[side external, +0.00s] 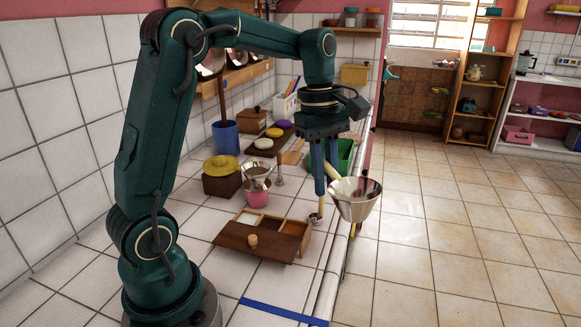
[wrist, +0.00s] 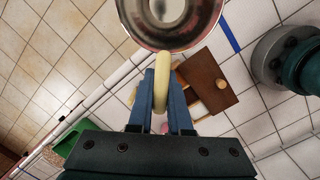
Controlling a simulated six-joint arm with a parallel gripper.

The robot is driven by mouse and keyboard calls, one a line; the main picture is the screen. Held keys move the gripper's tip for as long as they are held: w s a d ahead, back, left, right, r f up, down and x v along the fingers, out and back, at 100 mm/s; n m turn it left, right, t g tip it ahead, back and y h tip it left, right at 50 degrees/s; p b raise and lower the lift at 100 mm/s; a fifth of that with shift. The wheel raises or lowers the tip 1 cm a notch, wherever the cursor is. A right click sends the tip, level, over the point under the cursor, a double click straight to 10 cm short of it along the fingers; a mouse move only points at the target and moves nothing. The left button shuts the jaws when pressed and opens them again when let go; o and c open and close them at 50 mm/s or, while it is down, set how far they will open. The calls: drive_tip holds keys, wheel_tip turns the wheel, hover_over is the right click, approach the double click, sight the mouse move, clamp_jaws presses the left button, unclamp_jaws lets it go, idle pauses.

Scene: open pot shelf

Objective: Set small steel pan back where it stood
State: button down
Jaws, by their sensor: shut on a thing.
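The small steel pan (side external: 355,205) is a shiny flared bowl with a pale cream handle. My gripper (side external: 326,184) is shut on that handle and holds the pan in the air near the counter's front edge, with its bowl to the right of the fingers. In the wrist view the pan (wrist: 172,38) is at the top, cut off by the frame. There the handle passes between the blue fingers of my gripper (wrist: 161,88). Other steel pans (side external: 211,64) show at a wooden wall rack (side external: 247,75), partly hidden behind my arm.
A wooden box with a sliding lid (side external: 262,240) lies on the tiled counter below. A pink cup (side external: 257,193), a yellow-topped box (side external: 221,182), a blue holder (side external: 225,138) and a green bin (side external: 345,154) stand farther back. Blue tape (side external: 283,311) marks the front counter.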

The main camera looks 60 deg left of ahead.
drive_tip(key=w+a+f+n, duration=0.2)
drive_tip(key=a+n, duration=0.1)
drive_tip(key=n, duration=0.5)
drive_tip(key=n+y, duration=0.1)
drive_tip(key=n, duration=1.5)
hover_over(289, 216)
wheel_tip(289, 216, down, 6)
drive_tip(key=shift+g, duration=0.3)
drive_tip(key=shift+d+f, duration=0.1)
drive_tip(key=shift+f, duration=3.1)
drive_tip(key=shift+f, duration=0.35)
drive_tip(key=c, duration=0.8)
unclamp_jaws()
drive_tip(key=shift+o, duration=0.2)
